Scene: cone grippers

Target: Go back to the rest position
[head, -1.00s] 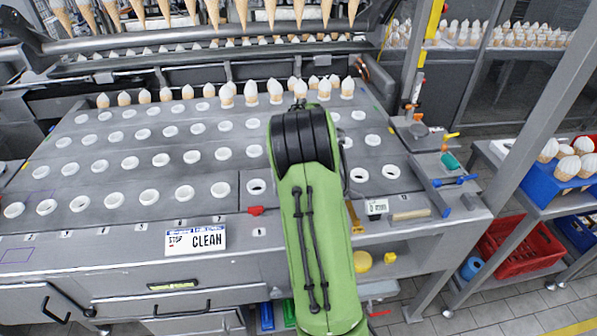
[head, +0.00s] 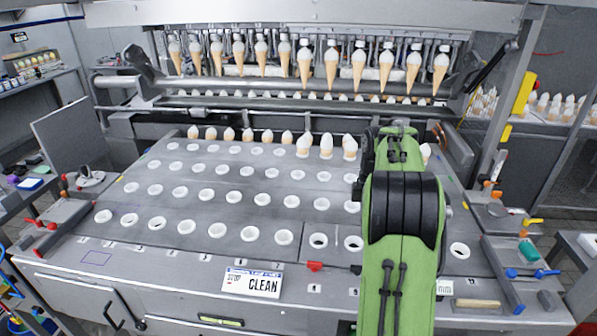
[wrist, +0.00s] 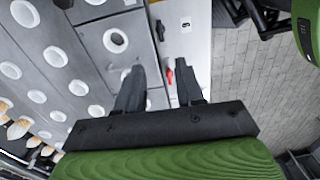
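My gripper (wrist: 160,88) shows in the wrist view with its two dark fingers apart and nothing between them. It points over the front edge of the grey worktop. In the head view my green and black arm covers the right part of the worktop, and the gripper is hidden behind it. The grey worktop (head: 110,250) has rows of white-rimmed holes. Several cones (head: 326,146) stand upright in the back row, some hidden by my arm. More cones (head: 333,68) are held in a row in the machine above.
Small tools, including a blue one (head: 530,273), lie at the right end. A grey post (head: 515,110) stands right of the machine. Tiled floor (wrist: 245,60) shows in the wrist view.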

